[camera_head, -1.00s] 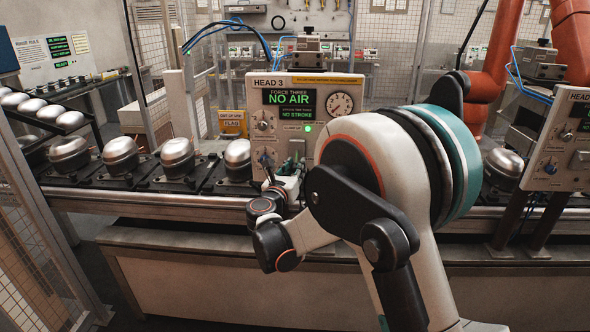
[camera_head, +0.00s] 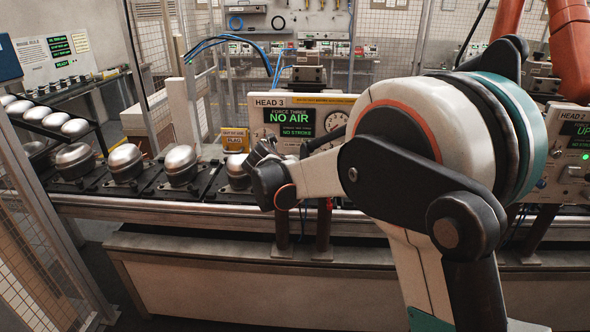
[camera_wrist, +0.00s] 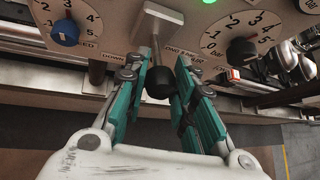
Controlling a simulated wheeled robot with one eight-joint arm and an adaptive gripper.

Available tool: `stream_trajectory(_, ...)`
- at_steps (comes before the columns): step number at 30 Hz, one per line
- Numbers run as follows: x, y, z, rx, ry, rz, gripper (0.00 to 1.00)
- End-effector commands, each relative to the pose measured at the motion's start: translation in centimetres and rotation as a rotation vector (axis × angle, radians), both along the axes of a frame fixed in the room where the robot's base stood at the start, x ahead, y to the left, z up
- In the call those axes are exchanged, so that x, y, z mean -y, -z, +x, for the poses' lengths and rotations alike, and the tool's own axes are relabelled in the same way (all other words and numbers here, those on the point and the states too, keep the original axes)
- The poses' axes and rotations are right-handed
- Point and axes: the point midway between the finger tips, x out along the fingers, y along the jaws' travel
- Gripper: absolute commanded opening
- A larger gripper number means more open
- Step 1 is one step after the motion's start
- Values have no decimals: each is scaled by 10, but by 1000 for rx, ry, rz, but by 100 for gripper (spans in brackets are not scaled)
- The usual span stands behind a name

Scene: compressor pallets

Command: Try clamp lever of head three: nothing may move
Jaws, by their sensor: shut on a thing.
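The head three panel (camera_head: 343,101) stands behind my arm in the head view; its screen (camera_head: 291,122) reads NO AIR and NO STROKE. In the wrist view, the clamp lever (camera_wrist: 159,82) has a black knob on a pale stem that comes down from a plate on the panel face (camera_wrist: 118,22). The teal fingers of my gripper (camera_wrist: 162,70) stand on both sides of the knob and are shut on it. In the head view my own arm hides the lever and the fingers.
In the wrist view a blue knob (camera_wrist: 66,32) is left of the lever, a dark knob (camera_wrist: 240,51) right, and a lit green lamp (camera_wrist: 233,2) above. Several metal domes (camera_head: 180,164) sit on the conveyor (camera_head: 150,206). The head 2 panel (camera_head: 573,165) is close on the right.

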Motion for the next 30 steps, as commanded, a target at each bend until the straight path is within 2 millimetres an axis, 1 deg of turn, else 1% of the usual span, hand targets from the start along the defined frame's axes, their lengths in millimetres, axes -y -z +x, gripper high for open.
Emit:
stream_trajectory(1, 0, -7, 2, -28, 1, 1, 0)
stream_trajectory(10, 0, -13, 5, -156, -1, 5, 0)
stream_trajectory(17, 0, -14, 7, -187, -1, 7, 0)
stream_trajectory(27, 0, -14, 7, -188, -1, 5, 0)
stream_trajectory(28, 0, -14, 7, -188, -1, 5, 28)
stream_trajectory(29, 0, -14, 7, -188, -1, 5, 35)
stream_trajectory(30, 0, -14, 7, -188, -1, 5, 44)
